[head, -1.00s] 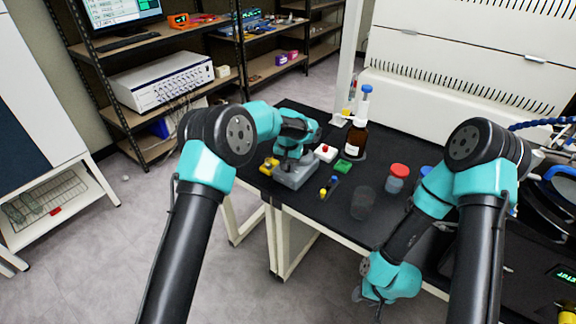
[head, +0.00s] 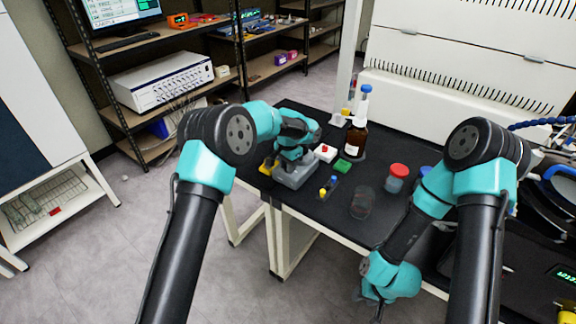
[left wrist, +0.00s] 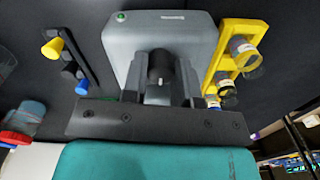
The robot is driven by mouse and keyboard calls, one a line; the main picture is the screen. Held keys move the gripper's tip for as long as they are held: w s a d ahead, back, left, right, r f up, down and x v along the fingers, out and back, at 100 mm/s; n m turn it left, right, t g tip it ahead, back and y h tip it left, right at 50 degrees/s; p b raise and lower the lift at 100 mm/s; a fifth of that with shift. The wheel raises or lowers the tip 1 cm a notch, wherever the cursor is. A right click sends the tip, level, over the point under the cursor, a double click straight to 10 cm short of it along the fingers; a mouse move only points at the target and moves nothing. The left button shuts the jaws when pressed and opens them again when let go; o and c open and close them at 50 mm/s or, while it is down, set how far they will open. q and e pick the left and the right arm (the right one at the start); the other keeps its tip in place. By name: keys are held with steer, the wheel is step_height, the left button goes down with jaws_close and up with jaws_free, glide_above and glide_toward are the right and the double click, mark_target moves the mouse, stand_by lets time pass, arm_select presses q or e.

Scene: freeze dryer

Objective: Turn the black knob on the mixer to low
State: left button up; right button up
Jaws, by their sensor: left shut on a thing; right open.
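The mixer (head: 297,179) is a grey box on the black table, partly hidden under my left arm in the head view. In the left wrist view the mixer (left wrist: 186,28) has a green light at its top left corner and a black knob (left wrist: 160,67) on its face. My left gripper (left wrist: 162,80) is shut on the black knob, one finger on each side. The knob's pointer mark and setting cannot be made out. My right gripper (head: 378,298) hangs low at the table's front edge, away from the mixer; its fingers are barely visible.
A yellow rack (left wrist: 217,67) with vials stands beside the mixer. A dark rack (head: 328,188) with yellow and blue caps is on its other side. A brown bottle (head: 356,138), red-lidded jar (head: 397,178) and clear beaker (head: 361,204) stand further right.

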arm_select(q)
steer(key=o, duration=0.9)
steer(key=shift+o, duration=0.2)
steer(key=shift+r, duration=0.1)
step_height(320, 180, up, 17)
steer(key=shift+r, duration=0.15)
